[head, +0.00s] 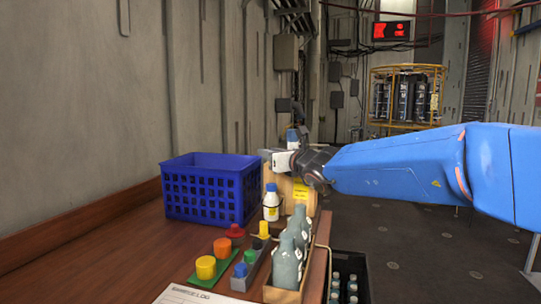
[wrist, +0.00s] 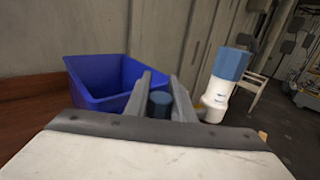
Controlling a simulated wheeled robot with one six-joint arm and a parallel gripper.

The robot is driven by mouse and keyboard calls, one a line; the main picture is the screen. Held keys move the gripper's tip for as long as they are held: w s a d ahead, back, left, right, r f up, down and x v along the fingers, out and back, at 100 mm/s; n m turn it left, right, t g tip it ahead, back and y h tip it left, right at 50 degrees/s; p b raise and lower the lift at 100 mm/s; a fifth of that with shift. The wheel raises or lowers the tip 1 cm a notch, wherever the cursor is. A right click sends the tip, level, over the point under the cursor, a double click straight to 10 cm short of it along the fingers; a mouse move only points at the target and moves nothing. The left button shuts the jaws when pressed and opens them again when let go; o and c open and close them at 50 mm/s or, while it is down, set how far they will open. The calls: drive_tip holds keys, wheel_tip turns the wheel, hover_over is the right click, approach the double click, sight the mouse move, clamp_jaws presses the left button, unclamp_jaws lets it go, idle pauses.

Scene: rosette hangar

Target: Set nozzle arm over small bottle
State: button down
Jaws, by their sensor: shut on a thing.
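A small white bottle with a blue cap (head: 271,205) stands upright on the bench, right of the blue crate. My gripper (head: 280,160) is above and just behind it, beside a wooden drum-like body with a yellow label (head: 301,193). In the wrist view my gripper's fingers (wrist: 160,88) are shut on a dark blue round piece (wrist: 160,106), mostly hidden between them. I cannot tell whether this piece belongs to the nozzle arm. A white bottle with a blue top (wrist: 222,85) stands tilted in the wrist view, right of the fingers. No nozzle arm can be made out clearly.
The blue crate (head: 203,190) stands against the wall. Coloured knobs (head: 206,267) and a wooden tray of grey bottles (head: 288,262) fill the bench front. A black crate of bottles (head: 348,278) stands lower, right of the bench. The left bench is clear.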

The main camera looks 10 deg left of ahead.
idle(0.6)
drive_tip(key=c, duration=1.5)
unclamp_jaws()
drive_tip(key=v, duration=1.7)
drive_tip(key=shift+s, duration=0.2)
